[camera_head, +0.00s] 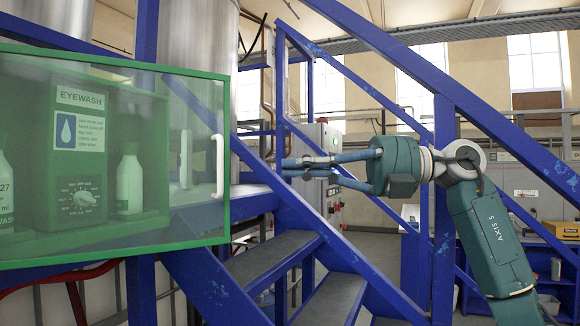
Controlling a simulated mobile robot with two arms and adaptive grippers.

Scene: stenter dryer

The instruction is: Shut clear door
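The clear door (120,255) is a see-through pane in a green frame at the left of the head view. A white upright handle (219,166) sits near its right edge. A second white bar (186,159) shows through the pane, left of the handle. Behind the pane is a green eyewash station (75,150) with white bottles. I cannot tell how far the door stands from its closed position. My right gripper (284,167) points left, to the right of the handle and apart from it, with nothing visible in it. My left gripper is out of view.
Blue steel stairs (285,255) with slanted railings rise below and behind my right gripper. A blue post (444,200) stands behind my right arm. A grey control box (318,140) is behind the gripper. Open space shows between the handle and my fingertips.

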